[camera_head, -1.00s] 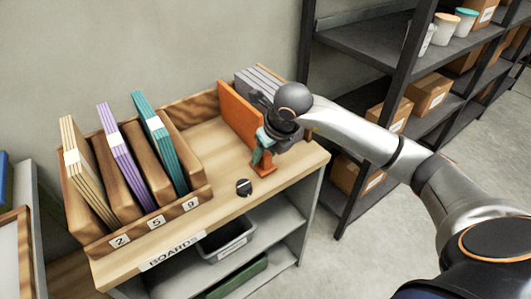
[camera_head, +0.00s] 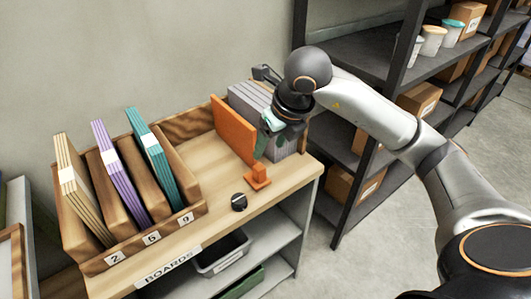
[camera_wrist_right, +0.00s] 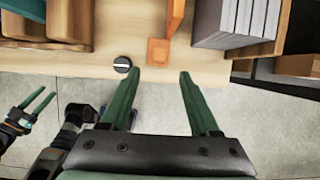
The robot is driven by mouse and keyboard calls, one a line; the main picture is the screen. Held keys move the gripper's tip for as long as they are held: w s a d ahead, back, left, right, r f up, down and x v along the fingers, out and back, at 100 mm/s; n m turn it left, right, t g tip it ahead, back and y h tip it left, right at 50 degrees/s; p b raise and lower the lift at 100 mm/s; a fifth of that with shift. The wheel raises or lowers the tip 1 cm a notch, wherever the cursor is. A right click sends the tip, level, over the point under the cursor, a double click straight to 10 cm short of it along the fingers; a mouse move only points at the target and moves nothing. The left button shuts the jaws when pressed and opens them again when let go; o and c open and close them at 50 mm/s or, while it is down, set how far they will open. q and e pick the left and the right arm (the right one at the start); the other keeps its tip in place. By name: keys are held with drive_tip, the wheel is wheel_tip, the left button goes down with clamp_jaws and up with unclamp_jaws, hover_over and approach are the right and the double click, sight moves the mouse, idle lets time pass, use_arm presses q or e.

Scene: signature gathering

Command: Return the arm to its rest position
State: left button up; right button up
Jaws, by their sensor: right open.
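My right arm comes in from the right in the head view. Its gripper (camera_head: 268,137) hangs above the right end of the wooden table top (camera_head: 280,187), in front of the grey boards (camera_head: 250,98). In the right wrist view the two green fingers of the right gripper (camera_wrist_right: 160,77) are spread apart with nothing between them. My left gripper (camera_wrist_right: 38,104) shows small at the left of the right wrist view, its two green fingers apart and empty. The left arm does not show in the head view.
An orange divider (camera_head: 234,130) with an orange foot (camera_head: 258,178) and a black knob (camera_head: 239,202) stand close by. A wooden rack (camera_head: 165,232) holds several coloured boards. A dark shelf unit (camera_head: 352,45) with boxes stands at the right. Open floor (camera_head: 385,245) lies before it.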

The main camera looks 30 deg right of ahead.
drive_tip(key=shift+s+r, duration=0.2)
drive_tip(key=shift+r, duration=0.4)
